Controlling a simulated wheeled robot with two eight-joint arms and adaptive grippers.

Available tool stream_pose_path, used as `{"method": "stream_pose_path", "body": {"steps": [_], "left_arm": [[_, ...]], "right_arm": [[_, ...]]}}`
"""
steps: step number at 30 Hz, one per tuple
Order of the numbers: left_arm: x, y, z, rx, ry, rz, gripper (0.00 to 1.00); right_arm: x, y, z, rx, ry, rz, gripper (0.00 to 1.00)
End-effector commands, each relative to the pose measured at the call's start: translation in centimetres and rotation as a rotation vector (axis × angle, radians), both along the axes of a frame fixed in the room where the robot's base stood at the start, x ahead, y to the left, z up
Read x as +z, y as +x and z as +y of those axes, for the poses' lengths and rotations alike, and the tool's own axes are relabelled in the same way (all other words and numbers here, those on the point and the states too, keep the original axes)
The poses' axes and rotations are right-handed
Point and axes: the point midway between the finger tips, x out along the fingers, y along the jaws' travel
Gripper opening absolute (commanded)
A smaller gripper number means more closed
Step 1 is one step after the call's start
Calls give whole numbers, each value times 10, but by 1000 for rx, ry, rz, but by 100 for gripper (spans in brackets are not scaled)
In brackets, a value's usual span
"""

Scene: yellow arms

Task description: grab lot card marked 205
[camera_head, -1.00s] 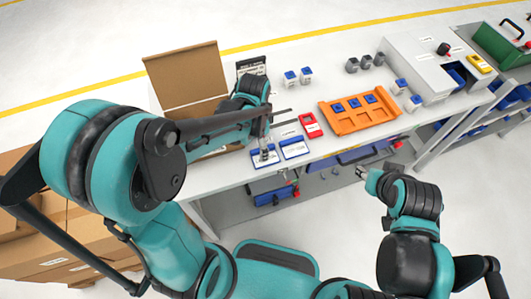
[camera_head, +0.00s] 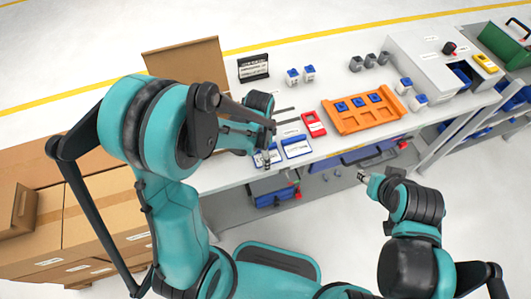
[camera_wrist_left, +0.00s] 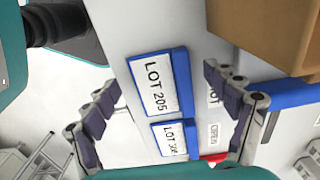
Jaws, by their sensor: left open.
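The lot card marked LOT 205 (camera_wrist_left: 155,85) is a white label on a blue backing, lying flat on the table. In the head view it is the left of two cards (camera_head: 276,156), partly covered by my left gripper (camera_head: 267,152). In the left wrist view my open gripper (camera_wrist_left: 165,115) has one finger on each side of the card, with nothing held; the height of the fingers above it is unclear. A second blue-backed lot card (camera_wrist_left: 174,140) lies beside it, its number not clearly legible. My right gripper (camera_head: 362,174) is in front of the table, away from the cards.
A red item (camera_head: 313,124) and an orange tray (camera_head: 365,113) with blue pieces lie to the right. The table's front edge is close to the cards.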

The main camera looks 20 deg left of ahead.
Motion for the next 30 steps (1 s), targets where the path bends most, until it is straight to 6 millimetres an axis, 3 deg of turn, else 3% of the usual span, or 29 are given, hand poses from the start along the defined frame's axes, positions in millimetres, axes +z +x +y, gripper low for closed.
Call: {"method": "stream_pose_path", "body": {"steps": [1,10,30], "left_arm": [[0,0,0,0,0,0,81],[0,0,0,0,0,0,2],[-2,-2,-1,-1,-1,4,0]], "right_arm": [[0,0,0,0,0,0,40],[0,0,0,0,0,0,40],[-1,0,0,0,0,0,40]]}}
